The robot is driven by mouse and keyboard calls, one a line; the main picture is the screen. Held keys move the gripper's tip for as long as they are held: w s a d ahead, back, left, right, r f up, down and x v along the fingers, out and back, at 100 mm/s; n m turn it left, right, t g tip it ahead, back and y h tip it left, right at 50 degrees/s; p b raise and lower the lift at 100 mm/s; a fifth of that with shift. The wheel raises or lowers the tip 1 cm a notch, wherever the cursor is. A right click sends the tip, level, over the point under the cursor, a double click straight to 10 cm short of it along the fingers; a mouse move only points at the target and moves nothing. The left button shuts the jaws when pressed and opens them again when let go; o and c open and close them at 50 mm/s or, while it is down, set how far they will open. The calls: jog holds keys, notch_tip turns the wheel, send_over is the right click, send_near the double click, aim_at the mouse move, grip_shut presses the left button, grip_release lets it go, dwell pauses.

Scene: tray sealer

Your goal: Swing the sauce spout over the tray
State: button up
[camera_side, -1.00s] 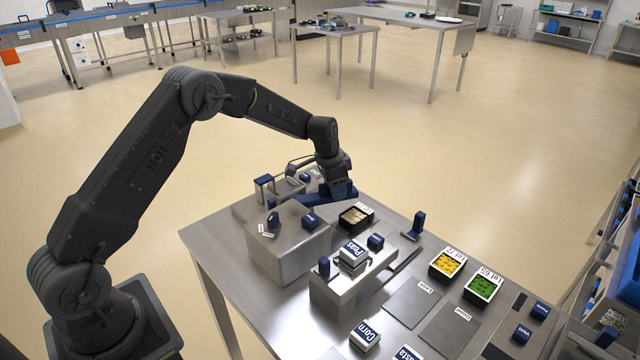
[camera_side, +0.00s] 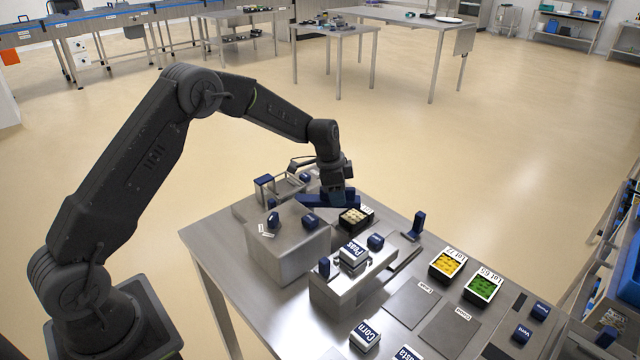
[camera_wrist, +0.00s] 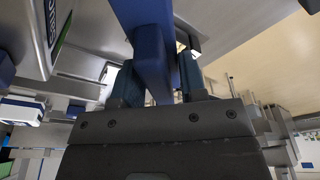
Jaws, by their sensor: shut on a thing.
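The sauce spout seems to be the dark blue bar (camera_side: 312,201) at the back of the steel table. My gripper (camera_side: 338,196) is shut on it. In the wrist view the blue bar (camera_wrist: 152,62) runs between my two fingers (camera_wrist: 158,85). The black tray (camera_side: 369,224) with pale contents sits just in front of the bar's right end in the side view. The bar hides part of the tray's label at its far edge. I cannot tell how far the bar reaches above the tray.
A steel box with blue knobs (camera_side: 287,250) stands left of the tray. A lower steel block with the Peas piece (camera_side: 353,252) stands in front. An upright blue handle (camera_side: 417,223) is to the right. Yellow (camera_side: 447,264) and green (camera_side: 483,288) filled trays lie further right.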

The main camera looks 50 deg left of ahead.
jog(key=o, duration=0.5)
jog(key=shift+r, duration=3.5)
jog(key=s+d+r+n+t+y, duration=0.1)
jog(key=s+d+r+n, duration=0.1)
jog(key=s+r, duration=0.6)
jog(key=s+d+r+n+t, duration=0.1)
jog(key=s+d+r+n, duration=0.15)
jog(key=s+r, duration=0.45)
jog(key=s+d+n, duration=0.1)
jog(key=s, duration=0.5)
jog(key=s+n+t, duration=0.1)
jog(key=s+n, duration=0.1)
jog(key=s, duration=0.5)
jog(key=s+d+n+t, duration=0.1)
jog(key=s, duration=0.6)
jog(key=shift+s+d+f+n+y, duration=0.2)
jog(key=shift+s+d+n+y, duration=0.05)
jog(key=shift+d+y, duration=0.05)
